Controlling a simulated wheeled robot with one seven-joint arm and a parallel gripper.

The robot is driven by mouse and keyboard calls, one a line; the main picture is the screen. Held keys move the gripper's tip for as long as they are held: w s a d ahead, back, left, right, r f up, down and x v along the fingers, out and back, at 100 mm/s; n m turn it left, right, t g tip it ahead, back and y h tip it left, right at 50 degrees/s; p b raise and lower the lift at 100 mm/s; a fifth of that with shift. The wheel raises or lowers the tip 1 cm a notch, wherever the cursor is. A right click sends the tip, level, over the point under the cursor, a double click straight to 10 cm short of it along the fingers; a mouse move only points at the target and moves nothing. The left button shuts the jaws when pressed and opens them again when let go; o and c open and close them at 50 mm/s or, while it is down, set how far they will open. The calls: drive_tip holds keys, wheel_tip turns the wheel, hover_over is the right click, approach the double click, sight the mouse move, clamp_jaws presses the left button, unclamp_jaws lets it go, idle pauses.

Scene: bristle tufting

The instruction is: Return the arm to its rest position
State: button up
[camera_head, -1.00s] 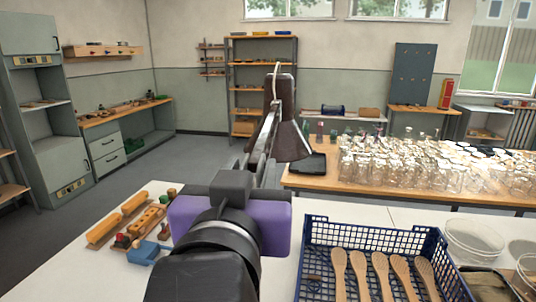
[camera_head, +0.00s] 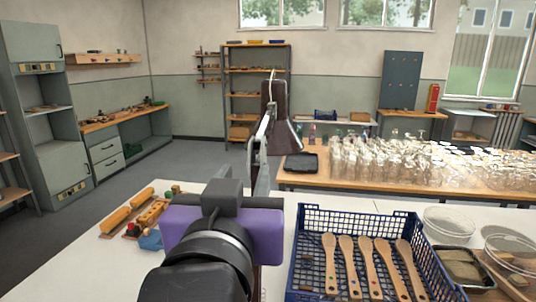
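My arm (camera_head: 210,262) reaches up from the bottom of the head view. Black round joints lead to a purple link (camera_head: 262,234) and a dark grey block (camera_head: 223,196). These parts are over the white table (camera_head: 85,262), between wooden pieces on the left and a blue basket on the right. The gripper fingers do not show; the arm itself hides what is beyond the wrist. I see nothing held.
The blue basket (camera_head: 302,262) holds several wooden brush bodies (camera_head: 350,268). Clear round containers (camera_head: 448,222) stand to its right. Wooden pieces (camera_head: 125,210) lie on the left. A dark lamp (camera_head: 275,118) rises behind my arm. Many glasses (camera_head: 420,160) crowd the far table.

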drive_tip(key=s+a+r+n+t+y, duration=0.1)
drive_tip(key=a+r+n+t+y, duration=0.2)
drive_tip(key=a+r, duration=0.15)
drive_tip(key=s+d+f+n+g+y, duration=0.1)
drive_tip(key=s+d+f+n+y, duration=0.25)
drive_tip(key=f, duration=0.75)
drive_tip(key=s+d+f+n+y, duration=0.1)
drive_tip(key=s+d+f+y, duration=0.35)
drive_tip(key=f, duration=0.65)
drive_tip(key=s+d+f+m+g+h, duration=0.2)
drive_tip(key=s+d+f+h, duration=0.3)
drive_tip(key=s+d+f, duration=0.4)
drive_tip(key=s+d+f+m+g+h, duration=0.3)
drive_tip(key=s+d+f, duration=0.6)
drive_tip(key=s, duration=0.7)
drive_tip(key=shift+s+d+m+h, duration=0.2)
drive_tip(key=shift+d+m+h, duration=0.65)
drive_tip(key=shift+d+h, duration=0.05)
drive_tip(key=shift+d, duration=0.1)
